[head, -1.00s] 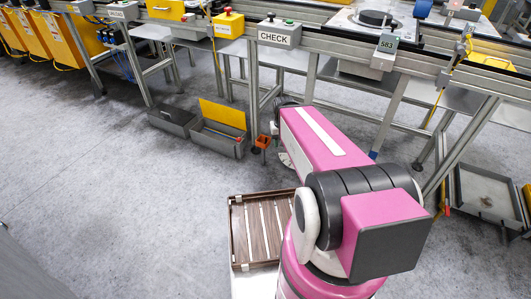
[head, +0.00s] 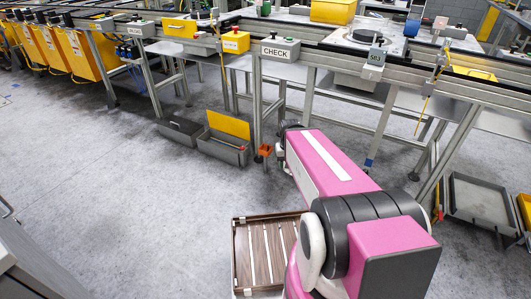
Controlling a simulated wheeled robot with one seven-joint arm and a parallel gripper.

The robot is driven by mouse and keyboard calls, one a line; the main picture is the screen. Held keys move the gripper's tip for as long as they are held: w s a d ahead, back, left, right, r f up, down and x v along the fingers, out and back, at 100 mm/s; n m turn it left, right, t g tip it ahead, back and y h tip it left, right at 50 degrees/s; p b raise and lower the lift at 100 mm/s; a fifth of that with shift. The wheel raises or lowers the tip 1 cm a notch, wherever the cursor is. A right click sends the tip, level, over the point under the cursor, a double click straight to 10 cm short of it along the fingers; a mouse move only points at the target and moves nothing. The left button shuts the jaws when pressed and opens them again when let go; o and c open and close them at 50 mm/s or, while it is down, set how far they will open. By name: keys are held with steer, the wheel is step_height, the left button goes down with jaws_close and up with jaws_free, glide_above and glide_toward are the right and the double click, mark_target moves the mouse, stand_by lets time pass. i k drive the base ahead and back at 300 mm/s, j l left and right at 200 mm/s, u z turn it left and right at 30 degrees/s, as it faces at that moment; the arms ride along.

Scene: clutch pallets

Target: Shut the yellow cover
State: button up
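The yellow cover (head: 229,125) stands raised at the back edge of a grey floor bin (head: 222,149), left of my arm in the head view. The bin is open at the top, and its inside is partly visible. My pink arm reaches forward to the right of the bin, with a dark joint at its far end. My gripper is hidden behind the arm, so its fingers and state do not show. No contact between my arm and the cover is visible.
A second grey bin (head: 182,131) stands left of the open one. An orange piece (head: 264,150) is beside the leg of the workbench marked CHECK (head: 281,50). A slatted wooden tray (head: 236,262) is beside my arm. Floor (head: 120,200) at left is clear.

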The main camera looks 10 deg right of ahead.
mark_target(230, 125)
steer(key=i+j, duration=0.5)
steer(key=j, duration=0.15)
steer(key=i+j, duration=0.55)
